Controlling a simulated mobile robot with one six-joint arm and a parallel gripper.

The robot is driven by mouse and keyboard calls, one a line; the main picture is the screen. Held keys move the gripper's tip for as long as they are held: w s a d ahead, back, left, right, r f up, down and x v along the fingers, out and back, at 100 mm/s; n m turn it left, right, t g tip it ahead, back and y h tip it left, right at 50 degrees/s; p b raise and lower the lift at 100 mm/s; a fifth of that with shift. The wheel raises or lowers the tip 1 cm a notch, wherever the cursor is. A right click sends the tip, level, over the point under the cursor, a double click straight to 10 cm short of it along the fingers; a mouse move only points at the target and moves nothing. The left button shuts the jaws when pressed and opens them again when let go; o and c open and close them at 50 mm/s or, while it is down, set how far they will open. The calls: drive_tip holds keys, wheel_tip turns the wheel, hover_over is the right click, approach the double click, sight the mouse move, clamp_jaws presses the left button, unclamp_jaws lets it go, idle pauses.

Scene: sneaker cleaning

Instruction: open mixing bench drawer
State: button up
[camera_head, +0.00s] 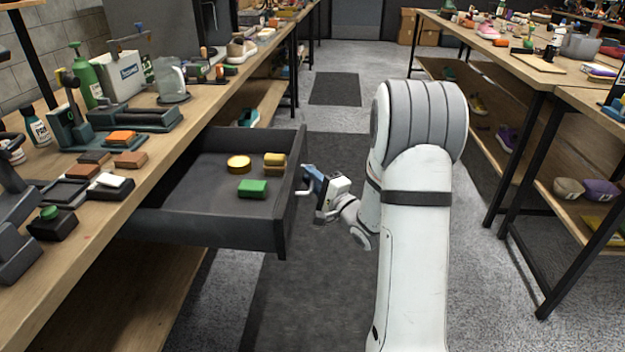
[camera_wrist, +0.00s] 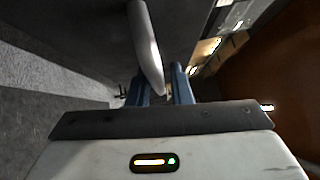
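The mixing bench drawer (camera_head: 210,222) is a dark grey box pulled well out from under the left bench, into the aisle. Its silver bar handle (camera_head: 303,192) is on the right-hand front face, and it also shows as a pale bar in the wrist view (camera_wrist: 146,45). My gripper (camera_head: 314,180) is at the handle, just outside the drawer front. In the wrist view its blue fingers (camera_wrist: 161,88) stand apart, with the handle's end at or between them and a small gap by the right finger. Whether they touch the handle is unclear.
In the drawer lie a green block (camera_head: 252,188), a round yellow tin (camera_head: 239,163) and tan blocks (camera_head: 274,162). The mixing bench (camera_head: 130,190) carries bottles, brushes and a jug (camera_head: 171,78). Another bench (camera_head: 515,65) stands right. The aisle floor mat (camera_head: 335,89) is clear.

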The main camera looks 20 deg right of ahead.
drive_tip(key=shift+o, duration=1.3)
drive_tip(key=shift+s+a+f, duration=0.1)
drive_tip(key=shift+s, duration=0.1)
drive_tip(key=p+v, duration=0.1)
drive_tip(key=v, duration=0.6)
drive_tip(key=shift+s, duration=0.3)
